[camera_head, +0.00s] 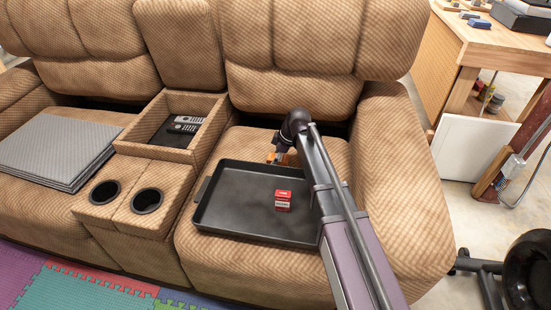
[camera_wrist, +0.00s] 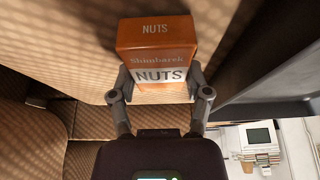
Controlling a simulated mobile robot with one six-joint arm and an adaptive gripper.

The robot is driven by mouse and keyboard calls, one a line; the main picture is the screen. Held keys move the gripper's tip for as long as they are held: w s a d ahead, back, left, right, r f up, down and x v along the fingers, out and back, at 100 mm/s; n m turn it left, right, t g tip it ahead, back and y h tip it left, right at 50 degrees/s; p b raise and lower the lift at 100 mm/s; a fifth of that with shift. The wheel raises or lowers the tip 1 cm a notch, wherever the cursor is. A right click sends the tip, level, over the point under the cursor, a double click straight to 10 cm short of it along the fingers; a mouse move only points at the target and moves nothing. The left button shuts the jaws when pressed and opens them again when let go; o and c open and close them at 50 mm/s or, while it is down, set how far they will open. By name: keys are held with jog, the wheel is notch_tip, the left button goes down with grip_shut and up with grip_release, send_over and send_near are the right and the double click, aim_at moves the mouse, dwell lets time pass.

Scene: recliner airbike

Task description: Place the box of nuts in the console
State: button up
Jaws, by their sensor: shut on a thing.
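The box of nuts (camera_wrist: 158,50) is orange with a white band and "NUTS" lettering. My gripper (camera_wrist: 160,84) is shut on its two sides in the wrist view. In the head view, a small orange part of the box (camera_head: 270,158) shows below the wrist, above the back of the right seat; my arm partly hides the gripper there. The console (camera_head: 150,154) is the open upholstered bin between the seats, left of my gripper and apart from it. Two dark remotes (camera_head: 185,124) lie inside it.
A black tray (camera_head: 235,186) lies on the right seat, with a small red-and-white box (camera_head: 283,200) on it. Two cup holders (camera_head: 146,201) are in front of the console. A grey folded item (camera_head: 55,148) covers the left seat. The console's front part looks clear.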

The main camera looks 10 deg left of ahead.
jog(key=shift+f, duration=0.2)
jog(key=o, duration=1.2)
jog(key=shift+o, duration=0.2)
jog(key=shift+r, duration=0.15)
jog(key=p+v, duration=0.4)
jog(key=shift+r, duration=0.35)
jog(key=p+v, duration=0.7)
jog(key=shift+d+r, duration=0.15)
jog(key=shift+d, duration=0.1)
jog(key=shift+o, duration=0.2)
